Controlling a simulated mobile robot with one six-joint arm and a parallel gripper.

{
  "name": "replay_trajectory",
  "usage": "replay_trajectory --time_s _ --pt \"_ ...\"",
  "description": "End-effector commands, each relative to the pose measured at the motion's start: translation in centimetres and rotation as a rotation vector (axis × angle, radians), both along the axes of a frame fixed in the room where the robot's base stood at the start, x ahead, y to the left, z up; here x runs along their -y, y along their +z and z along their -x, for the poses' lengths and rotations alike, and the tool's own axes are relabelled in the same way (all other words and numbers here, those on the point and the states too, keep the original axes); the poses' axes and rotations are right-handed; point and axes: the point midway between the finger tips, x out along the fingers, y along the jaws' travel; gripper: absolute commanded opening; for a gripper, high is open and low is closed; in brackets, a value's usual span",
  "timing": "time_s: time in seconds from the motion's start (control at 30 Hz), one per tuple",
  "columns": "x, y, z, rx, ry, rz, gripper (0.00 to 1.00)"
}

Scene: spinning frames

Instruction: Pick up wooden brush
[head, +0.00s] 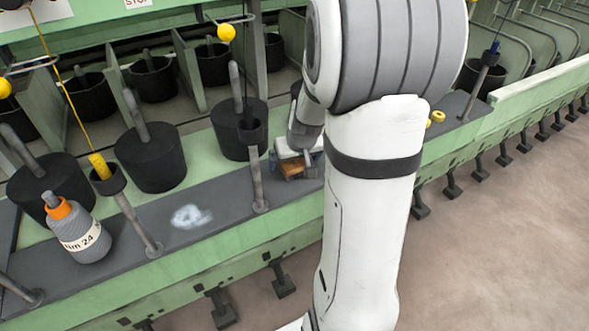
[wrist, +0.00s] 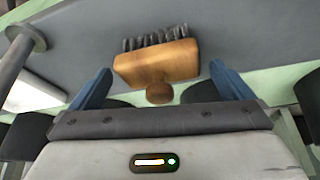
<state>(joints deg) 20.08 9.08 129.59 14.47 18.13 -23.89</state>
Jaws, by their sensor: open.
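The wooden brush (wrist: 155,62) has a tan block, dark bristles and a round knob. In the wrist view it lies on the grey ledge, its knob toward my gripper and its bristles pointing away. My gripper (wrist: 160,82) is open, with one blue finger on each side of the knob end and gaps between the fingers and the brush. In the head view the brush (head: 291,168) shows as a small brown patch on the ledge, partly hidden by my gripper. My arm covers the area to the right of it.
A grey bottle (head: 80,232) with an orange collar stands on the grey ledge (head: 225,232) at left. A white fluffy patch (head: 192,216) lies on the ledge. Metal posts (head: 257,170) rise from it, with black cans (head: 150,158) behind. Yellow rings (head: 437,117) lie farther right.

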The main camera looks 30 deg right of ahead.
Motion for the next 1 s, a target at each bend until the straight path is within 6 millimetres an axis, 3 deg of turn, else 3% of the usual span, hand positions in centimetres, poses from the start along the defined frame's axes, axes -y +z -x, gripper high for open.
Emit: replay_trajectory --time_s 0.13,0.4,1.0 --pt "0.05 -1.57 -0.56 -0.002 -0.001 -0.002 1.00" --pt "0.10 -1.59 -0.65 0.000 -0.002 -0.001 0.99" --pt "0.18 -1.57 -0.61 0.000 -0.003 0.000 0.53"
